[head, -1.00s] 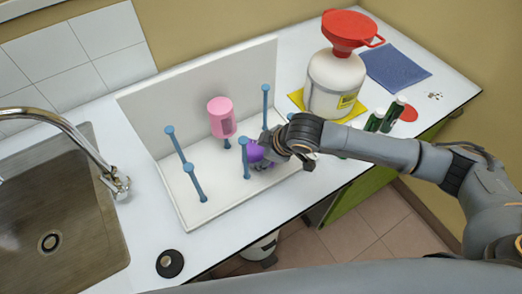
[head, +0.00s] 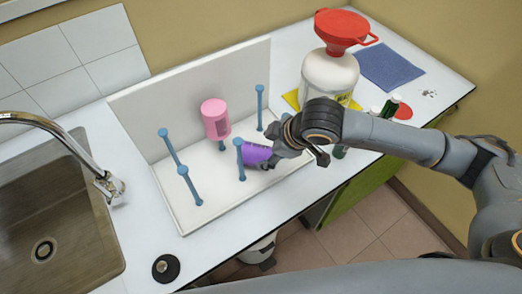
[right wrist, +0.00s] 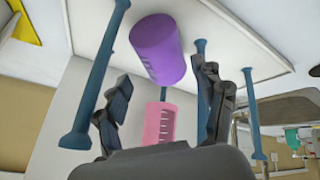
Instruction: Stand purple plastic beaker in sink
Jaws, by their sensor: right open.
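The purple plastic beaker (head: 254,153) is tilted over near the front of the white drying rack (head: 200,205), beside a blue peg. It also shows in the right wrist view (right wrist: 157,48). I cannot tell whether it rests on a peg or on the rack floor. My right gripper (head: 280,147) is at its right end. In the right wrist view my right gripper (right wrist: 165,85) is open, with the beaker ahead between and beyond the fingers. The metal sink (head: 60,225) is at the left with nothing visible in it. My left gripper is not in view.
A pink beaker (head: 215,119) hangs upside down on a rack peg. Several blue pegs stand around the purple beaker. The faucet (head: 85,160) reaches over the sink. A black round object (head: 166,266) lies at the counter's front. A white jug with a red funnel (head: 341,30) stands right.

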